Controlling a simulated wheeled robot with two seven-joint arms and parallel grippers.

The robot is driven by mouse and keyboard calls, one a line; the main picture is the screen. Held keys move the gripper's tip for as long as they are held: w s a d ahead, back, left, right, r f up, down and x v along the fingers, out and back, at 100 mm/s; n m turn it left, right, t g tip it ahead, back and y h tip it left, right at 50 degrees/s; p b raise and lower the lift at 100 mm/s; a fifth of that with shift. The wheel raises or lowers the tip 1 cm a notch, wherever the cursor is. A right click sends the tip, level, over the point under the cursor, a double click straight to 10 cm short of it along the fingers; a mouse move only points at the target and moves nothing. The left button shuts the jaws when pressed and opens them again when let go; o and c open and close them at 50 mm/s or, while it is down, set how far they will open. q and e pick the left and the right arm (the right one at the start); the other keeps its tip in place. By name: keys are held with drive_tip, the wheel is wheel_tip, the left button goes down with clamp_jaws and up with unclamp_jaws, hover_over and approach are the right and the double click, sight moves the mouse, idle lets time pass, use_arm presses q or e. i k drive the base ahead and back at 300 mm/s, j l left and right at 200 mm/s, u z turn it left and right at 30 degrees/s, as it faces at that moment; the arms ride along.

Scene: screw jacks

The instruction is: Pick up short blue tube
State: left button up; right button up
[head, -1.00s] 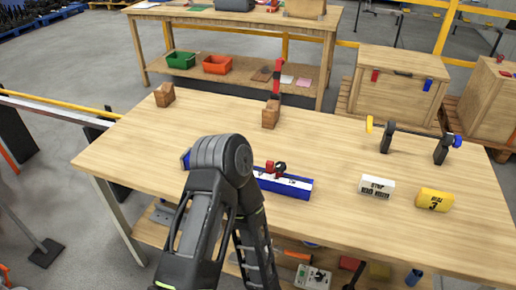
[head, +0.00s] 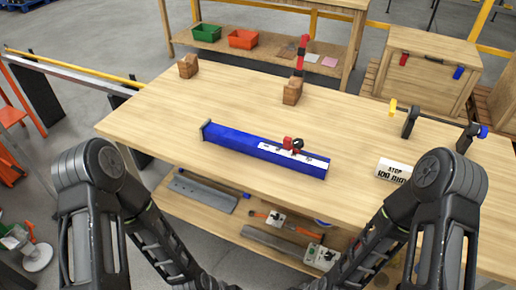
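A long blue square-section beam (head: 235,141) lies on the workbench, with a white label strip and a small red and black clamp (head: 293,145) near its right end. I cannot make out a separate short blue tube clearly; the right part of the lower shelf is largely hidden behind my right arm. A thin dark rod with a blue end (head: 245,196) lies on the lower shelf. Both my arms show in the foreground, but their grippers are out of the frame at the bottom.
The workbench (head: 160,110) carries wooden blocks (head: 292,92), a white printed block (head: 392,170) and a black stand with yellow and blue ends (head: 411,121). The lower shelf holds a grey metal plate (head: 203,193) and hand tools. Bare tabletop surrounds the beam.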

sight(311, 163)
drive_tip(key=j+z, duration=0.1)
drive_tip(key=z, duration=0.4)
drive_tip(key=j+z, duration=0.2)
drive_tip(key=z, duration=0.25)
drive_tip(key=j+z, duration=0.15)
drive_tip(key=z, duration=0.35)
drive_tip(key=j+z, duration=0.15)
drive_tip(key=z, duration=0.35)
drive_tip(key=k+j+z, duration=0.2)
drive_tip(key=j, duration=0.2)
drive_tip(key=k+j+z, duration=0.2)
drive_tip(key=j, duration=0.25)
drive_tip(key=k+j+z, duration=0.25)
drive_tip(key=k+j, duration=0.15)
drive_tip(key=j, duration=0.2)
